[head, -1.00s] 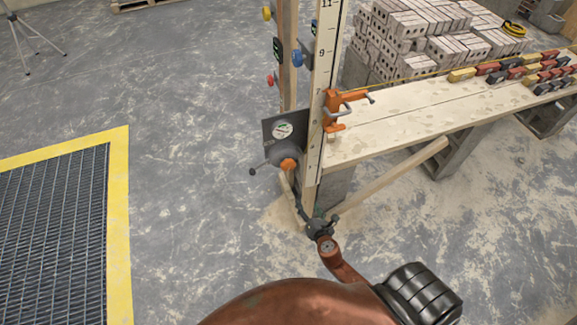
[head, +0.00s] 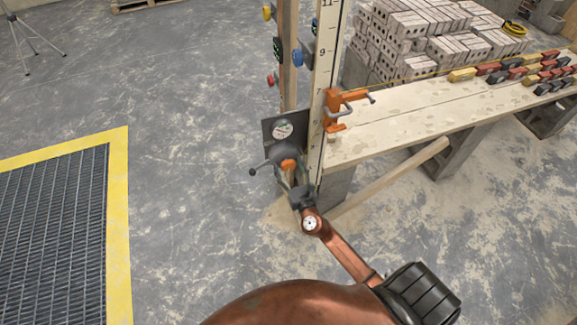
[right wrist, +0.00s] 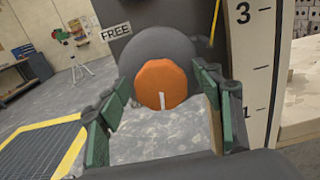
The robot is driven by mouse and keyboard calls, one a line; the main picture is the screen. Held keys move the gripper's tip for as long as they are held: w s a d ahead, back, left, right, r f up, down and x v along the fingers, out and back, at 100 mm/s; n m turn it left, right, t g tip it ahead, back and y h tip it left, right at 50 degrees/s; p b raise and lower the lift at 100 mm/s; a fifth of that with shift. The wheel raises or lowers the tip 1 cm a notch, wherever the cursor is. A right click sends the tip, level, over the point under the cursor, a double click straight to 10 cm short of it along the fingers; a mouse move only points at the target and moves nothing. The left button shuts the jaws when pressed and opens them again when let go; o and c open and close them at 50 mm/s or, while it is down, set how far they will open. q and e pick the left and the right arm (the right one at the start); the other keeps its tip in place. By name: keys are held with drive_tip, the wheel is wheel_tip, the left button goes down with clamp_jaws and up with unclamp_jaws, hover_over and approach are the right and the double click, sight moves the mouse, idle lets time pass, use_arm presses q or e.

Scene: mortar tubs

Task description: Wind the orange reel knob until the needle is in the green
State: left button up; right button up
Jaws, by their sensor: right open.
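The orange reel knob (head: 288,165) sits on the front of a dark grey reel below a gauge (head: 283,129) with a green patch on a white dial; the needle is too small to read. In the right wrist view the knob (right wrist: 161,84) is a round orange disc with a white mark pointing down. My right gripper (head: 294,184) is just below and in front of the knob. Its green-padded fingers (right wrist: 160,110) are open, one on each side of the knob's lower part, with nothing held. My left gripper is not in view.
A post with a number scale (head: 326,60) stands right beside the reel. An orange clamp (head: 335,108) holds at the plank bench (head: 420,100). A yellow-edged floor grate (head: 118,220) lies left; floor between is clear.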

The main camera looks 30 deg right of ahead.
drive_tip(key=shift+c, duration=0.7)
drive_tip(key=c, duration=1)
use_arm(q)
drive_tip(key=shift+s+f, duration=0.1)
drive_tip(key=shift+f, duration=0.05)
use_arm(e)
drive_tip(key=shift+f+m+b, duration=0.15)
drive_tip(key=shift+m+b, duration=0.6)
drive_tip(key=shift+m, duration=0.25)
drive_tip(key=m+b, duration=0.2)
drive_tip(key=m, duration=0.1)
drive_tip(key=shift+m, duration=0.3)
drive_tip(key=m+b, duration=0.2)
drive_tip(key=m, duration=0.1)
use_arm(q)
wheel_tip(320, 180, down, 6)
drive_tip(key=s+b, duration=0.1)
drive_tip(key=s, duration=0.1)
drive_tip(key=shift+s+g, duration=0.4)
use_arm(e)
drive_tip(key=shift+d+m, duration=0.1)
drive_tip(key=shift+m, duration=1.5)
